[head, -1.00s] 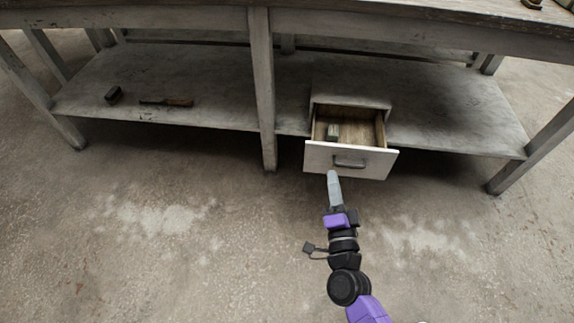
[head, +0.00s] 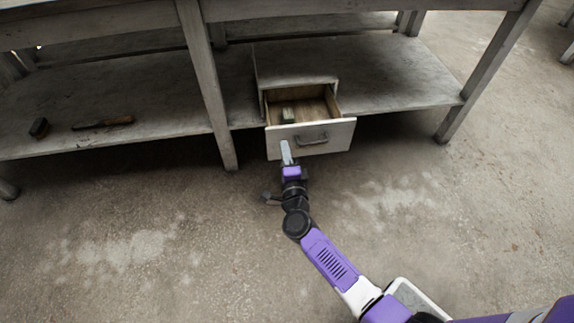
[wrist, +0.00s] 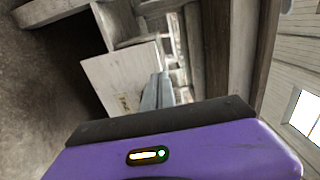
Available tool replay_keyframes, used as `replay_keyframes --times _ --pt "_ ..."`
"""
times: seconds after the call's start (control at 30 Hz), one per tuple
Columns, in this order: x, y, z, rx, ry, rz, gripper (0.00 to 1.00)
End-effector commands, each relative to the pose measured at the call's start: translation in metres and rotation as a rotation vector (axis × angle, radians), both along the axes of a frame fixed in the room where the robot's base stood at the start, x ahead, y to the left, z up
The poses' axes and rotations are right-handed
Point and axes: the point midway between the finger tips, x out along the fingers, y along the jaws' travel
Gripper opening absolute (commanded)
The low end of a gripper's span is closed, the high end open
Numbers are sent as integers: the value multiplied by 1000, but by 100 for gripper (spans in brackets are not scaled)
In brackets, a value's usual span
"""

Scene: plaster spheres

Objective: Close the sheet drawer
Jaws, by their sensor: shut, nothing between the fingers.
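The sheet drawer (head: 333,137) stands pulled out of a small grey cabinet (head: 300,71) on the lower shelf of the workbench. Its pale front has a dark bar handle (head: 311,139). A small greenish block (head: 288,115) lies inside at the left. My gripper (head: 286,150) is shut and empty, at the left part of the drawer front. In the wrist view the fingers (wrist: 157,92) overlap the drawer front (wrist: 122,80); I cannot tell whether they touch it.
A brush (head: 103,123) and a small dark block (head: 39,128) lie on the shelf (head: 150,108) at the left. A workbench leg (head: 207,85) stands left of the cabinet, another (head: 485,70) at the right. The floor in front is clear.

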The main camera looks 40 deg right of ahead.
Motion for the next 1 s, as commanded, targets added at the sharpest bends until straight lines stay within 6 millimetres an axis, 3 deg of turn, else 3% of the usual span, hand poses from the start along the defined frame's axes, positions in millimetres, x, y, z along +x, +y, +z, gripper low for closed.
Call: replay_keyframes --times 0.1,0.33,1.0 --pt "19 -14 -2 1 -3 -2 0" --pt "41 -29 -1 -1 -1 -1 0" --pt "54 -36 0 -1 -1 0 0"
